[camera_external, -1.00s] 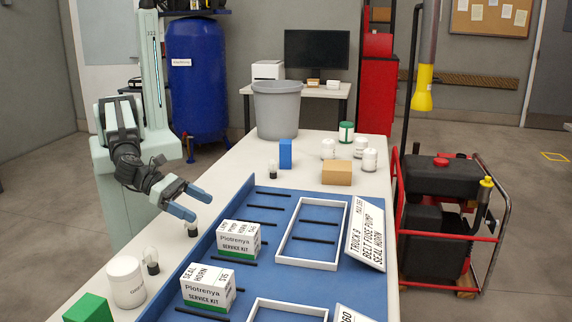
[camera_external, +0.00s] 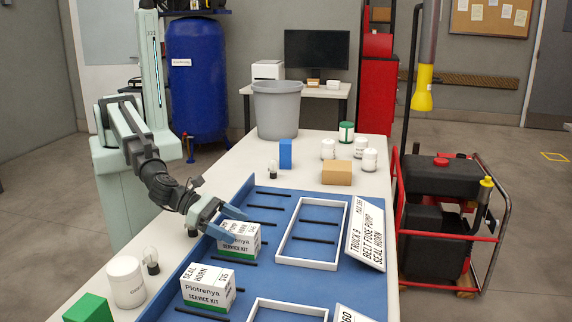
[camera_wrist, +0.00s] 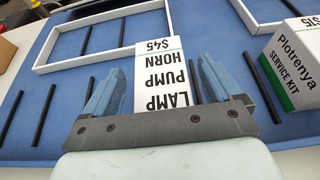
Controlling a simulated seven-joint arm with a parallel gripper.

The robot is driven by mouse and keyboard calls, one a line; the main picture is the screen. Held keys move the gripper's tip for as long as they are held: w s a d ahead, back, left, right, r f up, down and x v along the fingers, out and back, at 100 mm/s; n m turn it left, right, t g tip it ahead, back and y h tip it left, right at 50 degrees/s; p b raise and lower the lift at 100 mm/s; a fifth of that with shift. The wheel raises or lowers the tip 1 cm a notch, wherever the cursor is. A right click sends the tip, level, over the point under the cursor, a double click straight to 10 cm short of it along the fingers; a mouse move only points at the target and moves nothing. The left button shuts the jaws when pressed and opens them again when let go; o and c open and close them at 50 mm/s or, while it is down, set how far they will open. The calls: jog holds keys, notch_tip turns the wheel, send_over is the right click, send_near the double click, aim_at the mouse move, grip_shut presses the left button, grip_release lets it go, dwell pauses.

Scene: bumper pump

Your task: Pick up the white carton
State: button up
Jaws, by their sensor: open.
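Two white cartons with green bands stand on the blue board. The far carton, labelled "LAMP PUMP HORN $45", shows in the external view (camera_external: 240,240) and between my fingers in the wrist view (camera_wrist: 165,75). My gripper (camera_external: 232,228) is open at this carton, with one blue finger on each side of it in the wrist view (camera_wrist: 155,85). I cannot tell whether the fingers touch it. The nearer carton, labelled "SEAL HORN $15" (camera_external: 208,290), stands clear of my gripper and shows at the right of the wrist view (camera_wrist: 292,62).
The blue board (camera_external: 265,272) has black rods and white frames (camera_external: 306,265). A tilted sign (camera_external: 366,236) stands at its right. A white jar (camera_external: 126,282), a bulb (camera_external: 151,262) and a green block (camera_external: 88,308) are at the near left. A tan box (camera_external: 337,172) stands beyond.

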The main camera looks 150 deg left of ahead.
aim_at(239, 227)
jog(key=shift+x, duration=1.05)
jog(key=c, duration=1.3)
jog(key=shift+r, duration=0.15)
notch_tip(239, 227, up, 10)
jog(key=shift+f, duration=0.1)
jog(key=shift+a, duration=0.1)
